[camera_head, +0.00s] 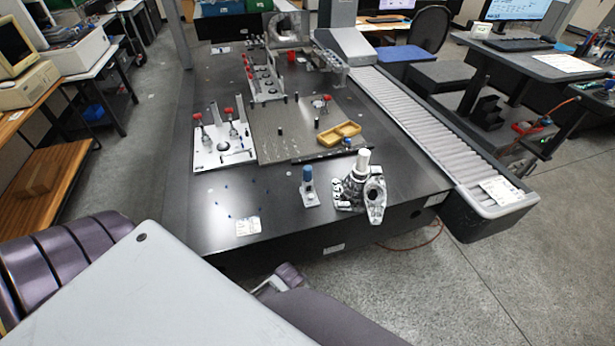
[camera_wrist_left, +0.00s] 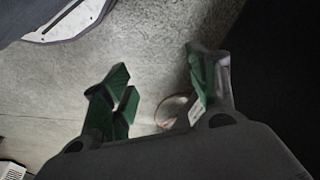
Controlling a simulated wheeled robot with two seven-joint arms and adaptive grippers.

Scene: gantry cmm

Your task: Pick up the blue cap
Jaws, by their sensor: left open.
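The blue cap (camera_head: 307,173) sits upright on top of a small grey metal fitting (camera_head: 310,196) near the front edge of the dark table (camera_head: 215,215). The cap does not show in the left wrist view. My left gripper (camera_wrist_left: 160,92) is open, its green-padded fingers apart with nothing between them. Bare concrete floor shows beyond them, so the gripper is away from the cap. I cannot make out its fingertips in the head view. My right gripper is in neither view.
A shiny metal casting with a white cylinder (camera_head: 362,190) stands close to the right of the cap. A white plate with red-handled clamps (camera_head: 222,150) and a yellow tray (camera_head: 338,134) lie behind. A roller conveyor (camera_head: 430,130) borders the right. The table's front left is mostly clear.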

